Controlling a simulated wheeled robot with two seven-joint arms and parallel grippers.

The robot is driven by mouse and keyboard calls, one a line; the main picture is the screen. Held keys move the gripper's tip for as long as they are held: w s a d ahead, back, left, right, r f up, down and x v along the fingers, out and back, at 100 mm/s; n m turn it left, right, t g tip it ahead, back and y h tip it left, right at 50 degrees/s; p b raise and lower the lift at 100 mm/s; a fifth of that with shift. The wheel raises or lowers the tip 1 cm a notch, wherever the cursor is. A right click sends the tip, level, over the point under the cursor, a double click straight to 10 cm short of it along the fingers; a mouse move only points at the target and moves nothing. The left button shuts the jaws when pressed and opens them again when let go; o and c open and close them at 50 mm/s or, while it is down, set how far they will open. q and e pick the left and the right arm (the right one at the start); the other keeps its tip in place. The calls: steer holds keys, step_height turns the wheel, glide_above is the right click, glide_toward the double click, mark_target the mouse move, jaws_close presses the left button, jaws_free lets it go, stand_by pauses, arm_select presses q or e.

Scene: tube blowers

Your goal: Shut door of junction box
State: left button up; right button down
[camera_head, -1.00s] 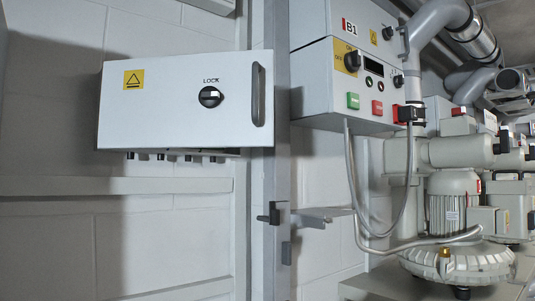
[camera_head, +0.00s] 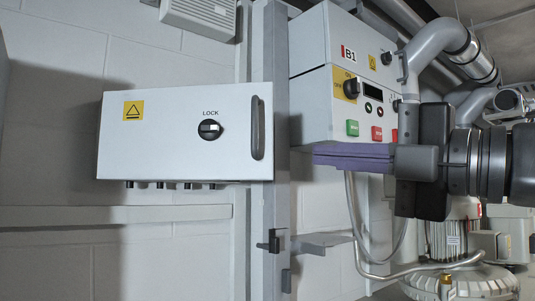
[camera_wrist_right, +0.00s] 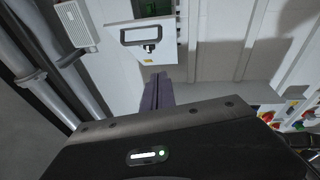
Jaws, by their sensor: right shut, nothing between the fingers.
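The junction box has a white door (camera_head: 175,150) with a yellow warning label, a black LOCK knob (camera_head: 210,130) and a grey bar handle (camera_head: 257,128) at its right edge. In the right wrist view the door (camera_wrist_right: 120,40) stands ajar, with a strip of green interior (camera_wrist_right: 168,12) showing beside it. My right gripper (camera_head: 318,154) has purple fingers, shut and empty, pointing left. It is right of the door and apart from it in the head view. The fingers also show in the right wrist view (camera_wrist_right: 158,76), below the door. My left gripper is not in view.
A grey vertical post (camera_head: 269,215) stands just right of the door. The B1 control box (camera_head: 325,100) with green and red buttons is behind my right gripper. Pipes (camera_head: 445,45) and a blower (camera_head: 465,285) fill the right side. Pale wall lies left.

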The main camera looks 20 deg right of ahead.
mark_target(267, 150)
steer(key=shift+w+a, duration=0.1)
steer(key=shift+w, duration=0.05)
steer(key=p+x, duration=0.1)
steer(key=x, duration=0.3)
steer(key=w+d+p+x, duration=0.1)
steer(key=p+x, duration=0.1)
steer(key=x, duration=0.2)
steer(key=d+p+x, duration=0.1)
steer(key=p+x, duration=0.1)
steer(key=x, duration=0.2)
steer(key=shift+w+r, duration=0.25)
steer(key=shift+w, duration=0.3)
